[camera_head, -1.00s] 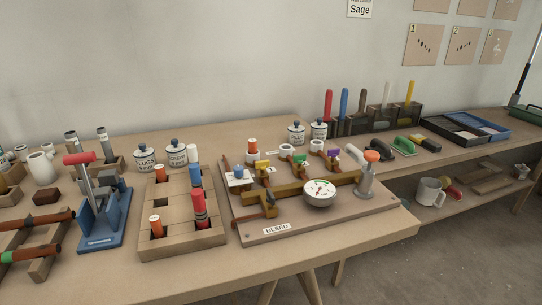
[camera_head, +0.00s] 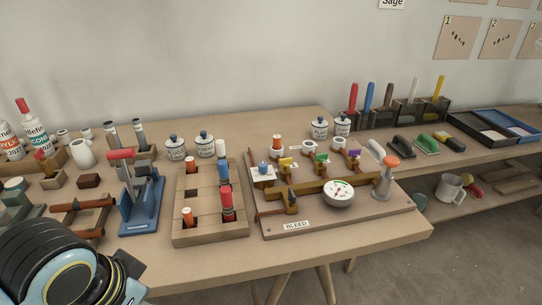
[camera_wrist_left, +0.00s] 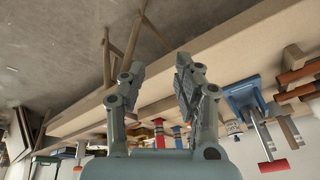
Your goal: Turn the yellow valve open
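The yellow valve (camera_head: 286,163) is a small yellow handle on the brass pipework of the bleed board (camera_head: 345,220), on the table right of centre in the head view. A green valve (camera_head: 321,158) and a purple valve (camera_head: 354,154) stand to its right. In the head view only part of my left arm shows, at the lower left, away from the board. My right gripper is not seen.
A wooden block rack (camera_head: 210,235) with red, blue and white cylinders stands left of the board. A blue press (camera_head: 140,205) with a red handle is further left. Labelled jars (camera_head: 320,128) stand behind the board. Bare table lies along the front edge.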

